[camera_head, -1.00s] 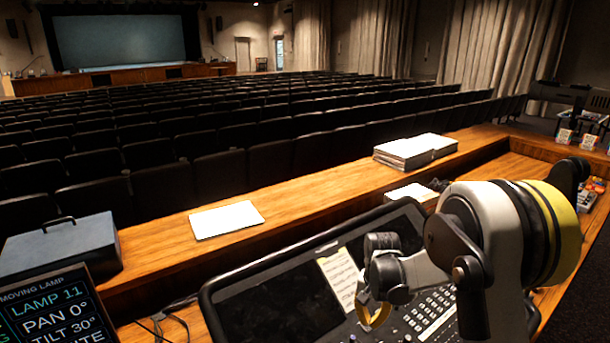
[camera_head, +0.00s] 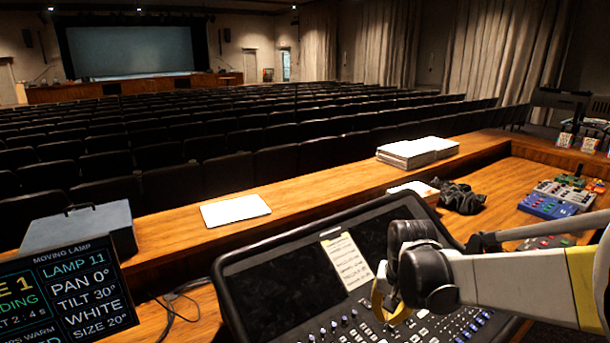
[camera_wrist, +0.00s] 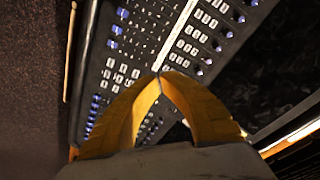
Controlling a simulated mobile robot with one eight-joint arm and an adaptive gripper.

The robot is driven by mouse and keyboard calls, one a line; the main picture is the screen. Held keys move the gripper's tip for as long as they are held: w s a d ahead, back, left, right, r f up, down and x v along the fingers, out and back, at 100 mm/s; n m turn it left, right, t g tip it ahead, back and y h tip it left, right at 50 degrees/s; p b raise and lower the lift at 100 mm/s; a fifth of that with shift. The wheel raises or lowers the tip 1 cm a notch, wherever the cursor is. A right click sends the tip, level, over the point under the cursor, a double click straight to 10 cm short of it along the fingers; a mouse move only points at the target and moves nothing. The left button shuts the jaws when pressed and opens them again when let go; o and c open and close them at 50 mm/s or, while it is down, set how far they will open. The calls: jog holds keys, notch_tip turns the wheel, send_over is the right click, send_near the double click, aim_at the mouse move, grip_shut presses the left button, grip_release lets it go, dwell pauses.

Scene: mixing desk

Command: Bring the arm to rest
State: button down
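My arm reaches in from the right in the head view, with its forearm roughly level over the mixing desk (camera_head: 290,295). My gripper (camera_head: 380,308) hangs at its left end, low over the desk's keys and faders. In the wrist view my gripper (camera_wrist: 160,76) has its yellow fingers meeting at the tips, with nothing seen between them. The desk's button panel (camera_wrist: 120,70) lies beyond the fingertips. I cannot tell whether the fingertips touch the panel.
A paper strip (camera_head: 346,261) lies on the desk. A monitor (camera_head: 70,295) and grey case (camera_head: 85,230) stand left. White sheets (camera_head: 235,211), stacked papers (camera_head: 415,153), dark cloth (camera_head: 460,196) and a small blue mixer (camera_head: 548,206) lie around. A thin stick (camera_wrist: 70,50) shows in the wrist view.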

jog(key=s+f+n+t+b, duration=0.1)
jog(key=s+n+t+b, duration=0.2)
jog(key=s+b, duration=0.6)
jog(key=s+t, duration=0.1)
jog(key=s, duration=0.8)
jog(key=shift+s+n+t, duration=0.3)
jog(key=shift+s+t, duration=0.1)
